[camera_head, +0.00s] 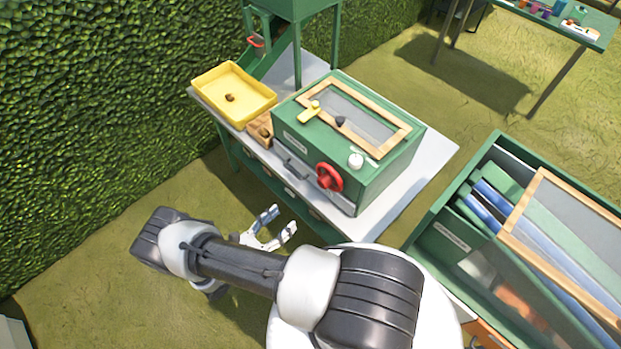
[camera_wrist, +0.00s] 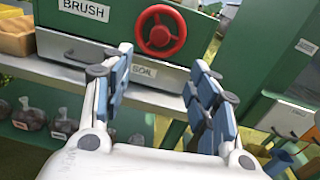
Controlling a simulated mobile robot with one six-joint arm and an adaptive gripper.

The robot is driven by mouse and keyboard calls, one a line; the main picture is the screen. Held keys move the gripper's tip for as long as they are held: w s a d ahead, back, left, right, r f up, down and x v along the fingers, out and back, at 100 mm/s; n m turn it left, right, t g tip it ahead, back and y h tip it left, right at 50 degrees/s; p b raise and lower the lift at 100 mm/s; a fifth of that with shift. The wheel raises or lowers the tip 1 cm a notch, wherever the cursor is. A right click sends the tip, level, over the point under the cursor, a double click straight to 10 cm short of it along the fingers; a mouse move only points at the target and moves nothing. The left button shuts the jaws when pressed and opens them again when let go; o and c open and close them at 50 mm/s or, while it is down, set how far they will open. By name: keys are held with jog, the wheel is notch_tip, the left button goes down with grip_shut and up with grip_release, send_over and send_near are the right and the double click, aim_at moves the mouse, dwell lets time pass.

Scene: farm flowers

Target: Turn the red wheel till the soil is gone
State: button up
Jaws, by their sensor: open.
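The red wheel (camera_head: 329,177) sits on the front face of a green box (camera_head: 362,181) that stands on a grey-white table. The box has a wood-framed screen (camera_head: 350,118) on top with a small dark lump on it. Soil inside the box is hidden from view.
A yellow tray (camera_head: 234,92) with a brown lump stands at the left end of the table (camera_head: 425,165). A green bin (camera_head: 449,228) stands at right, a hedge (camera_head: 90,100) at left.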

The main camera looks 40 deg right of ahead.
aim_at(321, 185)
jog(key=d, duration=0.5)
jog(key=w+d+p, duration=0.1)
jog(key=d, duration=0.5)
jog(key=w+d, duration=0.1)
jog(key=d, duration=0.5)
jog(key=shift+d+p, duration=0.15)
jog(key=shift+p, duration=0.15)
jog(key=shift+c, duration=0.4)
jog(key=c, duration=1)
